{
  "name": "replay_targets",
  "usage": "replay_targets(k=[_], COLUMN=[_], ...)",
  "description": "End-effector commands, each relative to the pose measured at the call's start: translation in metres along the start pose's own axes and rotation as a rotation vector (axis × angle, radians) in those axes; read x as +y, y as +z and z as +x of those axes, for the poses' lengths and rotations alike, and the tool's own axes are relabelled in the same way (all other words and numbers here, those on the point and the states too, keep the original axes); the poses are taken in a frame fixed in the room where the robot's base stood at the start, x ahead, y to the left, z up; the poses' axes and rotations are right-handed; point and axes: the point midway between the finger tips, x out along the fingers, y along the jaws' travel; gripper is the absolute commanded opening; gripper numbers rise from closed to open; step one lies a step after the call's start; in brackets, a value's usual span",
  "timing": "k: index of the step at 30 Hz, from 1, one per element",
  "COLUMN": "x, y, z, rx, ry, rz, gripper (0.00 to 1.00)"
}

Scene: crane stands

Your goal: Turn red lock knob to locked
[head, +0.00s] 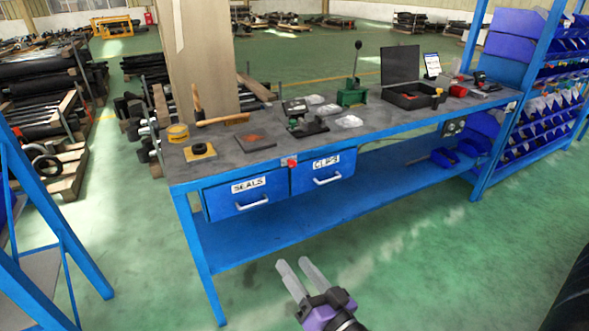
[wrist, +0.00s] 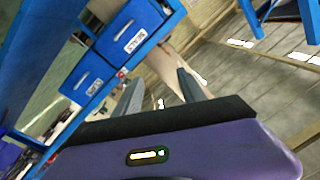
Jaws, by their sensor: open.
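The red lock knob (head: 290,162) sits on the front of the blue workbench, at the top between the SEALS drawer (head: 243,194) and the CLIPS drawer (head: 323,171). It is small, and its turned position cannot be read. In the wrist view the knob (wrist: 122,74) shows as a small red spot beside the drawers. My gripper (head: 300,275) is open and empty, in front of and below the bench, well apart from the knob. Its two grey fingers (wrist: 158,92) are spread in the wrist view. Both drawers look shut.
A blue frame (head: 50,215) stands at left. The green floor before the bench is clear.

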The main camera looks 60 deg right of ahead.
Motion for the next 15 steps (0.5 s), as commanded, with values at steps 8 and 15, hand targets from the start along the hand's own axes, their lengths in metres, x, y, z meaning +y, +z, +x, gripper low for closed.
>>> replay_targets(k=[8, 15], x=[0.079, 0.150], y=[-0.034, -0.086], z=[0.108, 0.191], rx=[0.152, 0.260], ry=[0.085, 0.056], rz=[0.595, 1.257], gripper=[0.48, 0.48])
